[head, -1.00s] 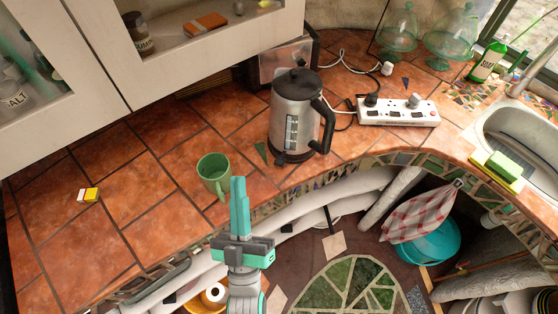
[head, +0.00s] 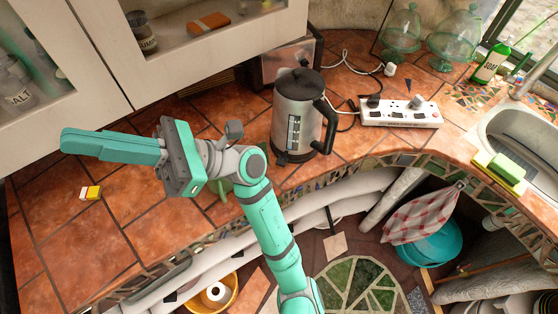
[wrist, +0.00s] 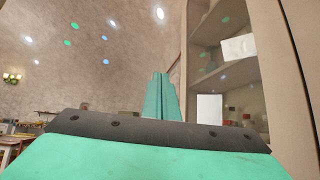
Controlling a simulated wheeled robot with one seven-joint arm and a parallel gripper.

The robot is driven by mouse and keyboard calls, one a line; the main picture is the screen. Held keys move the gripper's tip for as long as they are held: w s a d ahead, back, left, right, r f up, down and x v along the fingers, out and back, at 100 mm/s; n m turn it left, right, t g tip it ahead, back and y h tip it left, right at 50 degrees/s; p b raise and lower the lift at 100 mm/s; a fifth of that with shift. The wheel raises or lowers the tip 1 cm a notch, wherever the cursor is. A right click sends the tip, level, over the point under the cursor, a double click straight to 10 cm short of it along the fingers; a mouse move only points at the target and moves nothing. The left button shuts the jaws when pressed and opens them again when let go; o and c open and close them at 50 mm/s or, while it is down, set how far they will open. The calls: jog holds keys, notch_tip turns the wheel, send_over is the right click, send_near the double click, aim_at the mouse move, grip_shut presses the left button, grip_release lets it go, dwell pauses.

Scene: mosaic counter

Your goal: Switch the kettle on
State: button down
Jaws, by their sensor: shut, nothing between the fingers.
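The kettle (head: 297,115) is a steel cylinder with a black lid, a black handle on its right side and a water gauge on its front. It stands upright on its dark base (head: 294,157) on the tiled counter. My gripper (head: 66,141) is shut and empty, over the left part of the counter and pointing left, well away from the kettle. In the wrist view the shut fingers (wrist: 161,97) point toward the wall and a cabinet. No kettle shows in the wrist view. I cannot make out the kettle's switch.
My arm mostly hides a green mug (head: 222,187) left of the kettle. A white power strip (head: 402,113) with plugs lies right of it. A small yellow and white box (head: 90,192) lies at left. Wall cabinets (head: 110,60) overhang the counter; the sink (head: 520,140) is at right.

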jog(key=a+f+n+h, duration=0.3)
jog(key=a+n+h, duration=0.1)
jog(key=h, duration=0.1)
jog(key=w+d+f+n+t+h, duration=0.2)
jog(key=w+f+t+h, duration=0.1)
jog(key=f+h, duration=0.3)
jog(key=w+d+f+n+t+h, duration=0.1)
jog(key=w+d+f+t+h, duration=0.2)
jog(key=f, duration=0.6)
jog(key=w+d+f+t+h, duration=0.2)
jog(key=w+d+h, duration=0.3)
jog(key=d, duration=0.6)
jog(key=w+d+f+t+h, duration=0.3)
jog(key=w+d+h, duration=0.3)
jog(key=d, duration=0.6)
jog(key=shift+w+n, duration=0.25)
jog(key=shift+n, duration=0.15)
jog(key=shift+s+f, duration=0.1)
jog(key=shift+f, duration=0.05)
